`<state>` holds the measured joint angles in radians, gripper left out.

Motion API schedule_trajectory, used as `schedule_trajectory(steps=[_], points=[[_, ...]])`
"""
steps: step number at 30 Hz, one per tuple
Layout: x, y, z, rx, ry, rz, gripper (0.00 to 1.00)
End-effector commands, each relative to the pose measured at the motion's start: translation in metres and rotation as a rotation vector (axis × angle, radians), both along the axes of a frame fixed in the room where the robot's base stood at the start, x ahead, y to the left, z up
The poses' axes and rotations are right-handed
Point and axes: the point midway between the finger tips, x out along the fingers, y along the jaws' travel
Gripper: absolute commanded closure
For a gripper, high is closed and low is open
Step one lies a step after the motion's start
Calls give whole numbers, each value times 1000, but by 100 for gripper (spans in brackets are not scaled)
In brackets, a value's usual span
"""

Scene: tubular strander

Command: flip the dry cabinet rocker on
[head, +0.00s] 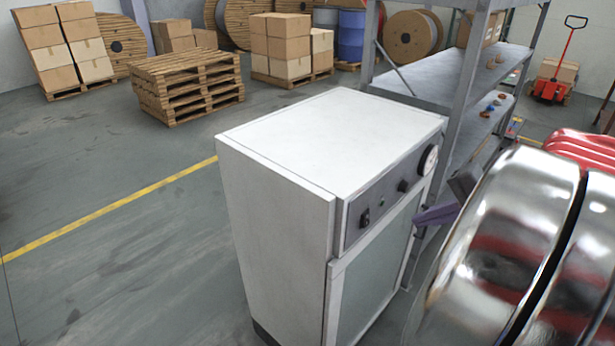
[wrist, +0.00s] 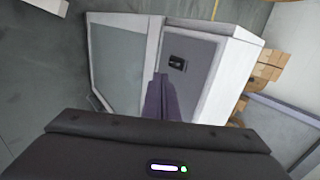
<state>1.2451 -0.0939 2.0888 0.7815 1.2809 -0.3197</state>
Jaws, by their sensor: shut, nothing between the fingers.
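The dry cabinet (head: 285,150) is a white box with a glazed door and a grey control strip along its top front. The black rocker (head: 365,217) is at the left end of that strip. In the wrist view the rocker (wrist: 177,64) sits just beyond and slightly right of the fingertips. My gripper (head: 417,219) is right of the rocker in the head view, out in front of the cabinet. Its purple-grey fingers also show in the wrist view (wrist: 159,78), shut and empty. They appear apart from the rocker. Which way the rocker is tipped is too small to tell.
A grey metal shelf (head: 430,85) stands close behind the cabinet. Open floor (head: 110,240) lies to the left, with pallets (head: 188,85) farther back.

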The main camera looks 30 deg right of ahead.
Motion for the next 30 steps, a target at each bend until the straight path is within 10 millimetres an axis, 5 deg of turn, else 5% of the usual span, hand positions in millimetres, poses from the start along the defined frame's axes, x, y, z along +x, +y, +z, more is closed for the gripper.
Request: schedule_trajectory(steps=[17, 30], points=[[2, -2, -5, 7, -6, -11, 100], [40, 12, -50, 8, -5, -11, 100]])
